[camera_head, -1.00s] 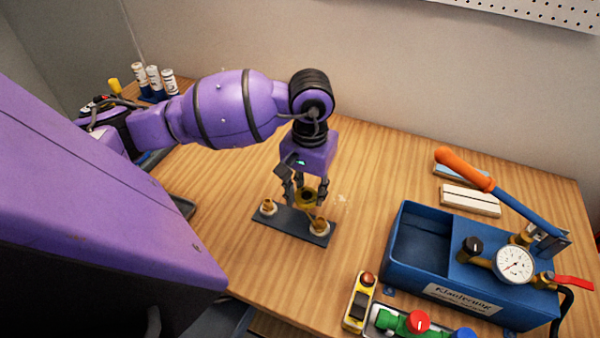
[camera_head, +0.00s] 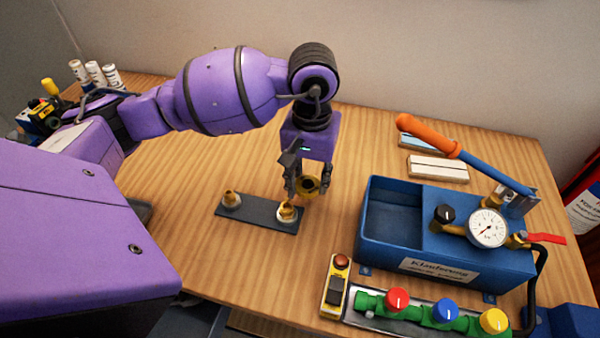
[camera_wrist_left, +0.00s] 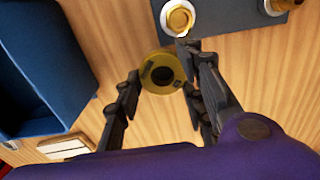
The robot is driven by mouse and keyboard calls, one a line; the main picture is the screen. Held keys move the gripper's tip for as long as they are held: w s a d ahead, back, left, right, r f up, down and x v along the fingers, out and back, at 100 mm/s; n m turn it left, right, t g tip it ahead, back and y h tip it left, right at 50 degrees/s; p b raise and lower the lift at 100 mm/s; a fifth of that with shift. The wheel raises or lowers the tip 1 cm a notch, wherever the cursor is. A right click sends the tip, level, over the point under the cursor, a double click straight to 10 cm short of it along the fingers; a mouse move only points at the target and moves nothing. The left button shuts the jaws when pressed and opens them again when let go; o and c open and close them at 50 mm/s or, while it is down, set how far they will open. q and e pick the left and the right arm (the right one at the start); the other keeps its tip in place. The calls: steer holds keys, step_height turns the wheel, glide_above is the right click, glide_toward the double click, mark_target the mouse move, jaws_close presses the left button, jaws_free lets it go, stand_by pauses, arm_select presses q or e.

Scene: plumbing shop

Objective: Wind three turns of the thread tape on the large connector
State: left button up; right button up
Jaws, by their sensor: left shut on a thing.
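My left gripper (camera_head: 308,184) is shut on the thread tape, a yellow roll (camera_head: 307,187) with a dark hole. The left wrist view shows the roll (camera_wrist_left: 163,72) between the gripper's fingertips (camera_wrist_left: 160,66). The large connector (camera_head: 287,211) is brass with a white ring round it, upright at the right end of a dark plate (camera_head: 258,214). The roll is above and right of it in the head view, apart from it; the connector (camera_wrist_left: 178,18) is also in the left wrist view. A smaller brass connector (camera_head: 231,200) stands at the plate's left end. I cannot make out a tape strand. My right gripper is out of view.
A blue test pump box (camera_head: 385,235) with a gauge (camera_head: 488,228) and orange-handled lever (camera_head: 428,136) stands at the right. A valve manifold (camera_head: 420,312) and yellow switch box (camera_head: 335,287) are in front. Bare wood lies behind the plate.

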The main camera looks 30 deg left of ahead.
arm_select(q)
steer(key=shift+s+d, duration=0.25)
steer(key=shift+d, duration=0.55)
steer(key=shift+s+d, duration=1.05)
steer(key=shift+s, duration=0.1)
steer(key=shift+s+d, duration=0.2)
steer(key=shift+s, duration=0.55)
steer(key=shift+s+d, duration=0.15)
steer(key=shift+s, duration=0.55)
steer(key=shift+s+a, duration=0.2)
steer(key=shift+s, duration=0.45)
steer(key=shift+s+a, duration=0.15)
steer(key=shift+s, duration=0.45)
steer(key=shift+s+a, duration=0.1)
steer(key=shift+s, duration=0.3)
